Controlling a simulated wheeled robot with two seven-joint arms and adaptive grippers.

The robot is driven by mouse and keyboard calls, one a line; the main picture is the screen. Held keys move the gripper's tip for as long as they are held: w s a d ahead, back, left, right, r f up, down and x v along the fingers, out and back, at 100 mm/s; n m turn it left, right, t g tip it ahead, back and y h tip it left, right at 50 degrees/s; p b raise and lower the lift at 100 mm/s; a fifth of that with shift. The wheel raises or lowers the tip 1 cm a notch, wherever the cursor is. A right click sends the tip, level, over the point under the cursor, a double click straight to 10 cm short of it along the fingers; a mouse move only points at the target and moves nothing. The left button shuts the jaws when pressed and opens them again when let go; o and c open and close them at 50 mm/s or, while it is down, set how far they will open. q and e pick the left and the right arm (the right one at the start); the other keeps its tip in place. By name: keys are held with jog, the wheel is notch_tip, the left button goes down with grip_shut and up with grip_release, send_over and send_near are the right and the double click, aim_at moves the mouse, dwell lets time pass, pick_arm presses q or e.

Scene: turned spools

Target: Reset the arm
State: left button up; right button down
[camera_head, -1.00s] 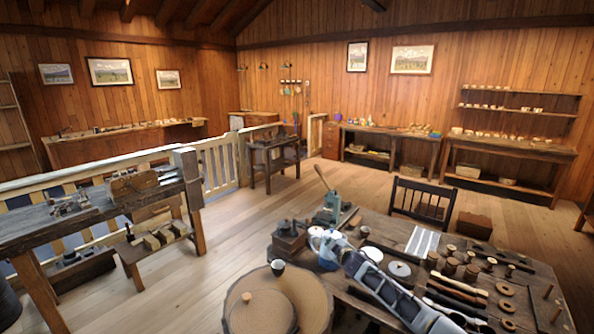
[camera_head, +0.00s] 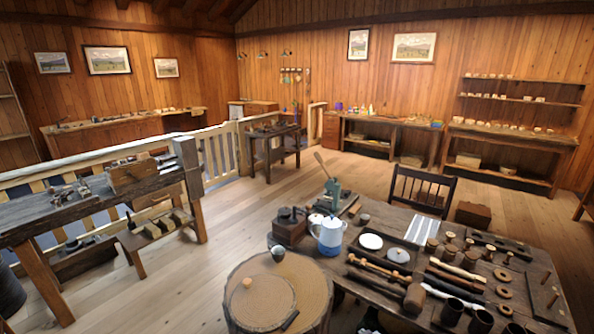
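Neither of my grippers shows in the head view. The workbench table (camera_head: 395,240) at the lower right is uncovered by any arm that I can make out. On it stand a white and blue jug (camera_head: 329,236), a dark box-shaped mill (camera_head: 289,227), and two pale round discs, one of them a white disc (camera_head: 371,242). Several turned wooden spools and tools lie to the right, among them a mallet (camera_head: 414,298). A dark shape at the bottom edge below the table is too cut off to identify.
A black chair (camera_head: 421,190) stands behind the table. A bench (camera_head: 90,203) is at left. Open floor lies between.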

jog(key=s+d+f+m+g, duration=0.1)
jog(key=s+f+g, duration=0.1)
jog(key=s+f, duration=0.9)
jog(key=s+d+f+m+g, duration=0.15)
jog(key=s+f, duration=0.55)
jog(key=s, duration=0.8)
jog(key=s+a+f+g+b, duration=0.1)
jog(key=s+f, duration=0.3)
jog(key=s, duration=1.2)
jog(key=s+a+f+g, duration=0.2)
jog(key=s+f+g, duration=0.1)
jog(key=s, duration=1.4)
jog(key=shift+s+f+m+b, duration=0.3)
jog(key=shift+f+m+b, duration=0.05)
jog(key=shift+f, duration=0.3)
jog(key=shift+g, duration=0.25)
